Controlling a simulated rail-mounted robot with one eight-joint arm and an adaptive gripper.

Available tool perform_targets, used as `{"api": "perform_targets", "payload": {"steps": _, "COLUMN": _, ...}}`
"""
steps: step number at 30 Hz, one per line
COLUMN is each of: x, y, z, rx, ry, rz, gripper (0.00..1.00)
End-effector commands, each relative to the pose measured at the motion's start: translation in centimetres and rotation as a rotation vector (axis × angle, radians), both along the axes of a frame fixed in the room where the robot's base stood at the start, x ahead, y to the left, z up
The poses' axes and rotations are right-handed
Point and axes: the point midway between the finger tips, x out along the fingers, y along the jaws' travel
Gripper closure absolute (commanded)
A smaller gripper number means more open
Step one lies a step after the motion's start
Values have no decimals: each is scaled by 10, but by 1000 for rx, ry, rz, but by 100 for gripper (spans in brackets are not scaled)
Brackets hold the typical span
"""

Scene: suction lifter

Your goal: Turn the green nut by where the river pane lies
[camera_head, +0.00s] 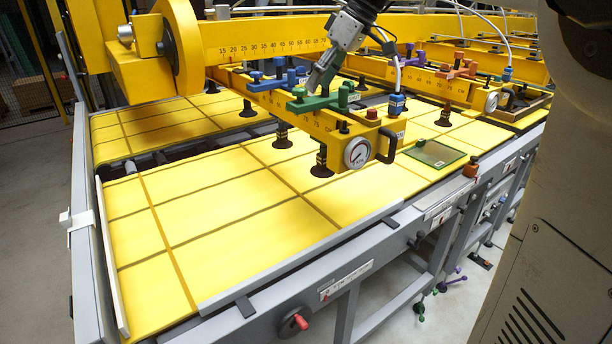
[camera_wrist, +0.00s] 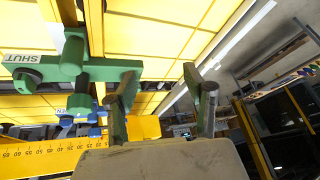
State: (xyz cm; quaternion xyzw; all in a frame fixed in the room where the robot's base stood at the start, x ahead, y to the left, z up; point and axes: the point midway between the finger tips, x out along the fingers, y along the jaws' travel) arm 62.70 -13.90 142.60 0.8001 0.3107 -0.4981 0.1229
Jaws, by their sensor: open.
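The green nut (camera_head: 325,100), a flat winged piece with upright pegs, sits on top of the yellow crossbeam near its gauge end. In the wrist view the green nut (camera_wrist: 105,70) fills the upper left, with a white SHUT label beside it. My gripper (camera_head: 318,82) is right over the nut in the head view. In the wrist view my gripper (camera_wrist: 160,75) has its fingers apart; the nut lies mostly left of the left finger, its end close to that fingertip. I cannot tell if they touch.
Blue (camera_head: 278,75), purple and orange (camera_head: 458,67) winged pieces sit on the beams. A round gauge (camera_head: 357,153), a black handle (camera_head: 397,148) and a blue fitting (camera_head: 396,105) stand close to the nut. Suction cups hang above the yellow table (camera_head: 215,190).

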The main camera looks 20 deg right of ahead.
Motion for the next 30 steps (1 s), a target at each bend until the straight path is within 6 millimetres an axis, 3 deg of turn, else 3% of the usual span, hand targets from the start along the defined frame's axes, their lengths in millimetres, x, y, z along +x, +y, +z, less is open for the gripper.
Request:
{"api": "perform_targets", "payload": {"steps": 12, "x": -43, "y": 42, "z": -43, "rx": -48, "ry": 24, "rz": -133, "gripper": 53}}
{"api": "perform_targets", "payload": {"steps": 30, "x": -106, "y": 85, "z": -110, "rx": -94, "ry": 15, "rz": -310, "gripper": 53}}
